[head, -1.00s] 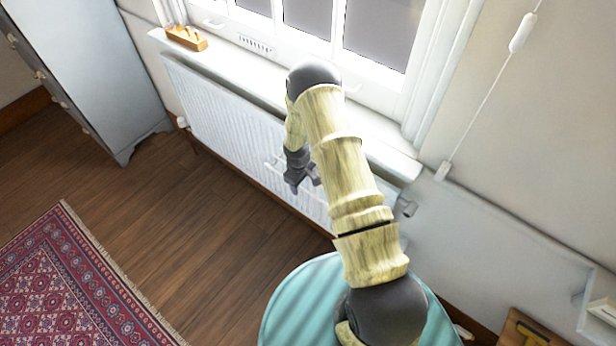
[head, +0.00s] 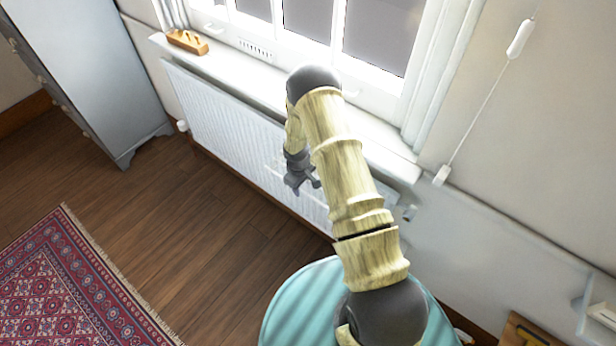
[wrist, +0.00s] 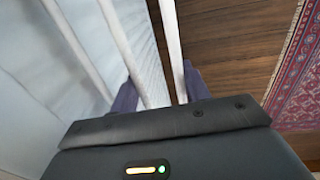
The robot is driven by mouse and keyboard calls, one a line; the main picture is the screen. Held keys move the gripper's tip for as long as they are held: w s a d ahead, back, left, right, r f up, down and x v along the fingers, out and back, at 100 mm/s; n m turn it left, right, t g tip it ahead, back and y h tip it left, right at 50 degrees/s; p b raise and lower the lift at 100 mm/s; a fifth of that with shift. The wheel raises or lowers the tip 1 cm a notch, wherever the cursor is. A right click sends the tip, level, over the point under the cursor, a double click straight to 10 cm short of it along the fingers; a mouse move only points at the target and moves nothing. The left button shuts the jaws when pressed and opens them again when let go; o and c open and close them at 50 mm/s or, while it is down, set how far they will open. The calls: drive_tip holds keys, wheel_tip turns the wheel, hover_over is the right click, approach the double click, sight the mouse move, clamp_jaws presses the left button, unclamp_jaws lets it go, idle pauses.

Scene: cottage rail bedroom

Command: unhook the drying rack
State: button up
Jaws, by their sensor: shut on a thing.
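The drying rack is a white rail frame on the front of the radiator. In the head view only a short, faint piece of its rail (head: 273,166) shows left of my gripper; my arm hides most of it. My gripper (head: 302,184) is low in front of the radiator. In the wrist view the dark purple fingertips (wrist: 159,90) stand on either side of white parts and are shut on the rack. A thin white rail (wrist: 173,45) runs down to the right fingertip. Its hooks cannot be made out.
The white radiator (head: 222,112) stands under the window sill (head: 240,72), which holds a wooden block (head: 187,41). A grey cabinet (head: 88,70) is at the left. A round teal surface (head: 290,305) lies below my arm. A patterned rug (head: 70,285) is at lower left; bare floor lies between.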

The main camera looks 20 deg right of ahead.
drive_tip(key=shift+r+p, duration=0.55)
drive_tip(key=shift+r, duration=0.35)
drive_tip(key=shift+a, duration=0.1)
drive_tip(key=s+a, duration=0.4)
drive_tip(key=a, duration=0.1)
drive_tip(key=shift+a+b, duration=0.2)
drive_tip(key=shift+b, duration=0.1)
idle(1.1)
drive_tip(key=shift+a, duration=0.1)
drive_tip(key=s+a+r+p, duration=0.1)
drive_tip(key=s+a+r, duration=0.2)
drive_tip(key=a, duration=0.1)
drive_tip(key=shift+s+a, duration=0.3)
drive_tip(key=shift+a, duration=0.05)
idle(0.7)
drive_tip(key=shift+r+p, duration=0.1)
drive_tip(key=shift+p, duration=0.2)
